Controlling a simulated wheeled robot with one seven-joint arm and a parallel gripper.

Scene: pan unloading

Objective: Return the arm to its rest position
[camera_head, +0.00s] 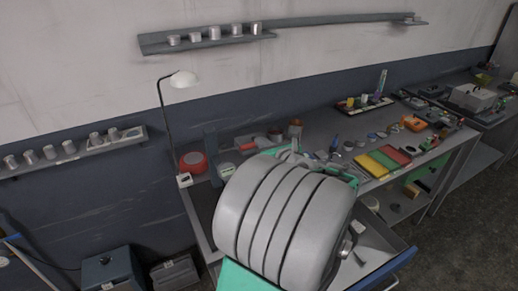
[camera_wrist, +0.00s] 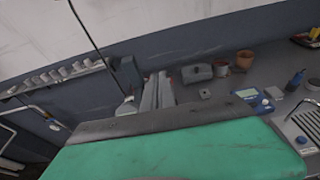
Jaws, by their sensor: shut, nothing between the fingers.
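My own arm, a large ribbed grey link with green parts (camera_head: 285,222), fills the lower middle of the head view and hides part of the workbench. My gripper (camera_wrist: 159,82) shows in the wrist view as narrow grey fingers side by side beyond the green and dark housing. It is shut and empty, with no object held between the fingers. In the head view the gripper itself is hidden behind the arm or too small to make out.
The cluttered workbench (camera_head: 325,139) lies beyond my arm, with a lamp (camera_head: 184,79), a red round item (camera_head: 193,162) and yellow and red boards (camera_head: 378,163). Wall shelves (camera_head: 207,43) hold metal cups. Dark boxes (camera_head: 113,271) stand at lower left. Open floor (camera_head: 475,230) is at right.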

